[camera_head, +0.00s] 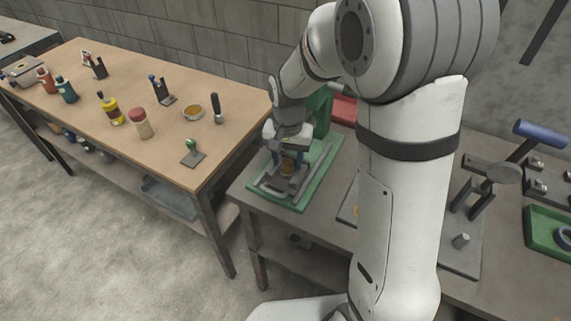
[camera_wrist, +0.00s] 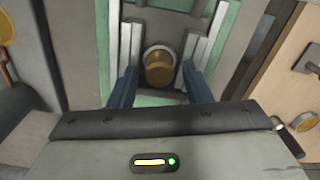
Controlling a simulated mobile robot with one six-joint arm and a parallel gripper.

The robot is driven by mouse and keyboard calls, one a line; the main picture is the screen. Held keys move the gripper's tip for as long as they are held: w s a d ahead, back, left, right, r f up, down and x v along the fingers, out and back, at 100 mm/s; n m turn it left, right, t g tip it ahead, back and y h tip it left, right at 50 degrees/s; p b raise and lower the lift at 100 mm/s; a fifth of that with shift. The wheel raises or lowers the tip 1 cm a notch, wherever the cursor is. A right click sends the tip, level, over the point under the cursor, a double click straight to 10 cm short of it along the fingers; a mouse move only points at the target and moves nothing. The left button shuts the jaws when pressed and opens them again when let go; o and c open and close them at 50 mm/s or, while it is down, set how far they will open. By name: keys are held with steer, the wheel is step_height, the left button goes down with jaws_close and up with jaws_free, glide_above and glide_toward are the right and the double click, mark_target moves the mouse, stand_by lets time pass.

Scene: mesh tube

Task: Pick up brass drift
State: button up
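The brass drift (camera_wrist: 158,72) is a short, brass-coloured cylinder seen nearly end-on in the wrist view, with a pale ring around its far end. It stands in the grey metal frame on the green base (camera_head: 325,165). In the head view the drift (camera_head: 288,166) shows small and dark orange below my wrist. My gripper (camera_wrist: 160,70) is open, with one blue finger on each side of the drift. Gaps show between it and both fingers in the wrist view. Whether the fingertips reach fully down beside it is hard to tell.
Grey rails (camera_wrist: 126,45) flank the drift closely. A green upright (camera_head: 319,112) and a red part (camera_head: 343,110) stand behind my gripper. The wooden bench (camera_head: 85,85) at left holds bottles and tools. My arm hides much of the grey bench (camera_head: 310,212).

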jaws_close()
stand_by(0.3)
